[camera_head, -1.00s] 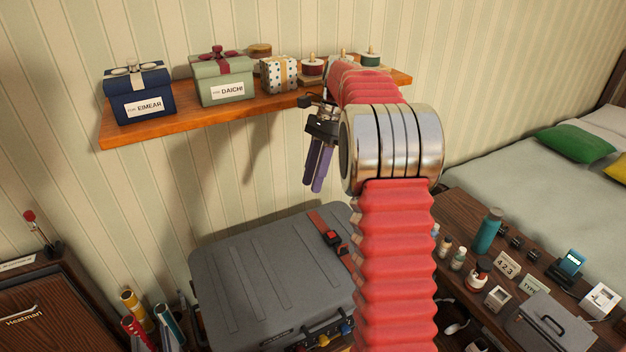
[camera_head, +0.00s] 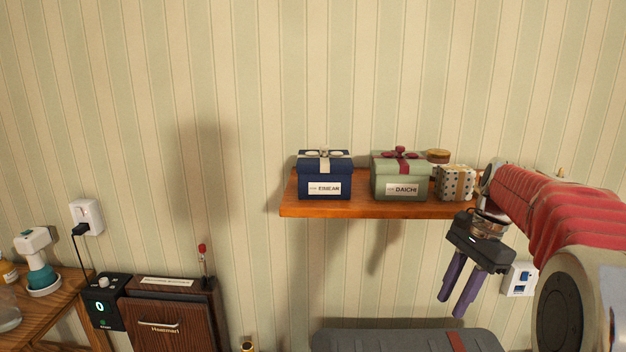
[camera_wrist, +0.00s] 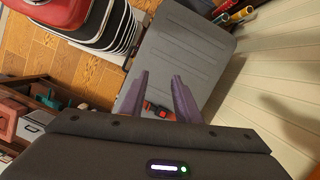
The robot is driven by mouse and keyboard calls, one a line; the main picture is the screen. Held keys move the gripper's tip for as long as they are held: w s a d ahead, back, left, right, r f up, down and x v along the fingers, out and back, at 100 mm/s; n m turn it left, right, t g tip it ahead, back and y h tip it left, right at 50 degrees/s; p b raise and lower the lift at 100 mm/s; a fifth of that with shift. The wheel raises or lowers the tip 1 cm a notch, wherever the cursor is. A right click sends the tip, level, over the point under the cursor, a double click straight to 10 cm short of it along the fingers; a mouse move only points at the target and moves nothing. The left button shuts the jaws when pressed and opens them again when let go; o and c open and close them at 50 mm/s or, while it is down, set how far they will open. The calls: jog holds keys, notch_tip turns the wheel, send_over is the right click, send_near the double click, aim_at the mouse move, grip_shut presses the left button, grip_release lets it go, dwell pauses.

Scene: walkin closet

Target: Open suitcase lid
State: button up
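The grey suitcase (camera_head: 400,340) shows only its upper part at the bottom edge of the head view, below the shelf. In the wrist view the suitcase (camera_wrist: 185,60) lies below my gripper, its ribbed lid shut. A red strap with a buckle (camera_wrist: 160,112) crosses the lid and shows between the fingers; the strap (camera_head: 456,342) also shows at the bottom of the head view. My gripper (camera_head: 460,298) hangs above the suitcase with its two purple fingers pointing down. In the wrist view the fingers (camera_wrist: 161,78) are apart with nothing held between them. The suitcase front and latches are hidden.
A wooden shelf (camera_head: 380,209) with a navy gift box (camera_head: 325,178), a green gift box (camera_head: 400,178) and a dotted box (camera_head: 456,183) is on the wall beside my arm. A dark wooden cabinet (camera_head: 172,315) stands at lower left. Rolled tubes (camera_wrist: 235,15) stand near the suitcase.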

jog(key=s+a+r+n+t+h, duration=0.2)
jog(key=s+a+n+t, duration=0.1)
jog(key=s+a+n, duration=0.55)
jog(key=s+a+f+n+t, duration=0.1)
jog(key=s+a+f+n, duration=0.1)
jog(key=s, duration=0.4)
jog(key=s+a+f+n+t, duration=0.2)
jog(key=s+n, duration=0.2)
jog(key=s, duration=0.3)
jog(key=shift+a+f+h, duration=0.3)
jog(key=shift+a+h, duration=0.1)
jog(key=shift+c, duration=0.5)
